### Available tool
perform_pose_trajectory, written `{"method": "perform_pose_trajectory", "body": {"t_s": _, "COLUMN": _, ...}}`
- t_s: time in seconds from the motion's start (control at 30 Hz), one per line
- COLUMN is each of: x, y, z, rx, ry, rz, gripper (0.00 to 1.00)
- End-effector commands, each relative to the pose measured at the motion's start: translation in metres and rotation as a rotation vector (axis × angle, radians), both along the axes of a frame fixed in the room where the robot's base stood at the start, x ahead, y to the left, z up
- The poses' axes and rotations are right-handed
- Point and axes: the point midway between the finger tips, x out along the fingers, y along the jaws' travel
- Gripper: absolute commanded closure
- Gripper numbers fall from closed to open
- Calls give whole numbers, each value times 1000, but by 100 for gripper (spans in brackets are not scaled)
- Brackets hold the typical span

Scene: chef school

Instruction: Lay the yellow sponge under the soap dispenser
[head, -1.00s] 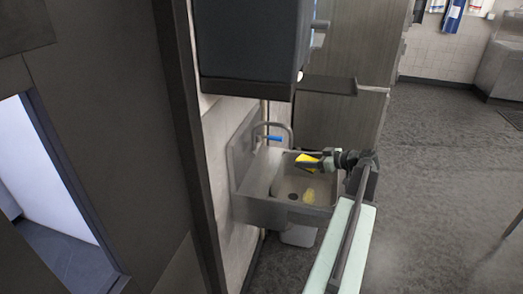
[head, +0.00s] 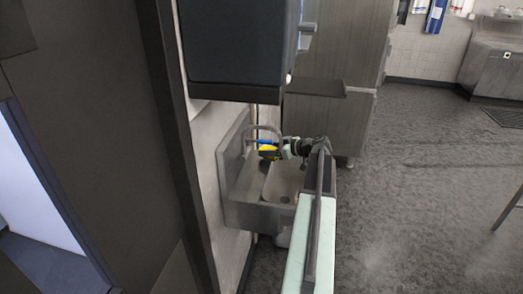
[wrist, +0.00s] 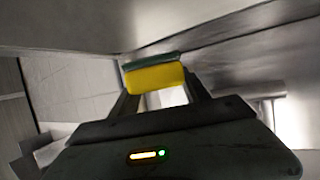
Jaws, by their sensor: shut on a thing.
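The yellow sponge (head: 267,152) is held in my gripper (head: 276,151) above the left side of the steel sink, close to the tap. In the wrist view, the sponge (wrist: 157,77) lies crosswise between the two fingertips, with a dark green layer along its top edge. My gripper is shut on it. I cannot clearly pick out the soap dispenser; a dark grey box (head: 238,45) hangs on the wall above the sink, but I cannot tell whether it is the dispenser.
The steel sink (head: 243,213) is fixed to the wall, with a curved tap (head: 262,128) at its back. A metal cabinet (head: 330,120) and a small shelf (head: 317,88) stand beyond. Open floor (head: 420,190) lies to the right.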

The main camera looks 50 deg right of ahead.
Motion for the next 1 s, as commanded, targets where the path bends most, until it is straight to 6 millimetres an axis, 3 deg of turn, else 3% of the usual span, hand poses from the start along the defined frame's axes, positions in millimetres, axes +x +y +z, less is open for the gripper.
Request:
{"method": "perform_pose_trajectory", "body": {"t_s": 0.23, "x": 41, "y": 7, "z": -5, "rx": 0, "ry": 0, "rz": 2, "gripper": 85}}
{"method": "perform_pose_trajectory", "body": {"t_s": 0.3, "x": 37, "y": 6, "z": -20, "rx": 0, "ry": 0, "rz": 0, "gripper": 85}}
{"method": "perform_pose_trajectory", "body": {"t_s": 0.67, "x": 37, "y": 7, "z": -20, "rx": 0, "ry": 0, "rz": 2, "gripper": 85}}
{"method": "perform_pose_trajectory", "body": {"t_s": 0.7, "x": 37, "y": 7, "z": -19, "rx": 0, "ry": 0, "rz": 2, "gripper": 41}}
{"method": "perform_pose_trajectory", "body": {"t_s": 0.77, "x": 37, "y": 7, "z": -18, "rx": 0, "ry": 0, "rz": 2, "gripper": 24}}
{"method": "perform_pose_trajectory", "body": {"t_s": 1.0, "x": 37, "y": 8, "z": -18, "rx": 0, "ry": 0, "rz": 3, "gripper": 24}}
